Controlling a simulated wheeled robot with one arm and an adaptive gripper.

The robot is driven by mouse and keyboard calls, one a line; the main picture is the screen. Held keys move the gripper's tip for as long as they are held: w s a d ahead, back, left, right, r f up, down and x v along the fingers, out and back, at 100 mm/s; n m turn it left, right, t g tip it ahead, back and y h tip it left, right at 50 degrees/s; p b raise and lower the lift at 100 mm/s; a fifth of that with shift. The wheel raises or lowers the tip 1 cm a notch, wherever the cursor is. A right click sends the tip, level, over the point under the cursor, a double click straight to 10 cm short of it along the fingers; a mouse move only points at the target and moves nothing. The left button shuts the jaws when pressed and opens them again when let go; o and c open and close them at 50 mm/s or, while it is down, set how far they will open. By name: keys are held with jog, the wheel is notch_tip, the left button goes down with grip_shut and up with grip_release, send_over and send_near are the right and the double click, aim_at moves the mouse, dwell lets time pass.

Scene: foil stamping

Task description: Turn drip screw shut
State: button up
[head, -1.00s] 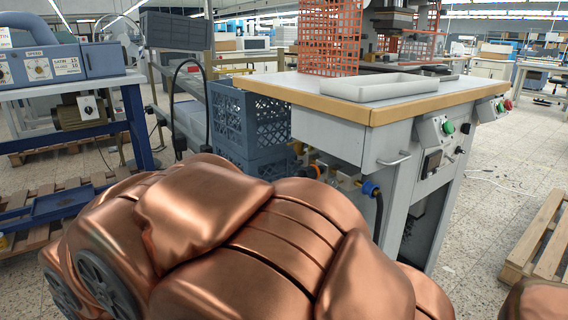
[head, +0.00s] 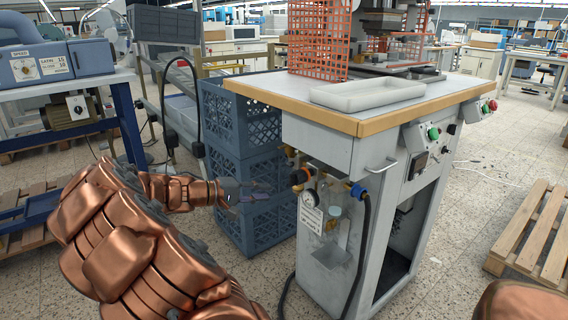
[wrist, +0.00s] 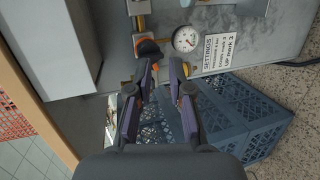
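My gripper (head: 248,190) reaches right toward the air fittings on the side of the grey press cabinet, short of them in the head view. In the wrist view my gripper (wrist: 160,66) is open, with nothing seen held between its fingers. Beyond the tips are a black knob with an orange collar (wrist: 148,48) and a round pressure gauge (wrist: 185,38). In the head view the orange-and-black knob (head: 299,176) and gauge (head: 310,198) sit under the tabletop. I cannot single out the drip screw with certainty.
Stacked blue crates (head: 240,125) stand close behind my gripper. The wooden-edged tabletop (head: 270,92) overhangs the fittings. A settings label (head: 310,215) hangs below the gauge. A blue hose fitting (head: 357,190) with a black hose is to the right. A pallet (head: 535,235) lies at right.

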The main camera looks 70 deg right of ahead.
aim_at(287, 165)
jog(key=w+d+f+n+h+p, duration=0.2)
jog(key=w+d+h, duration=0.25)
jog(key=d, duration=0.85)
jog(key=shift+t, duration=0.3)
jog(key=shift+b+x, duration=0.65)
jog(key=shift+x, duration=2.95)
jog(key=shift+f, duration=0.1)
grip_shut()
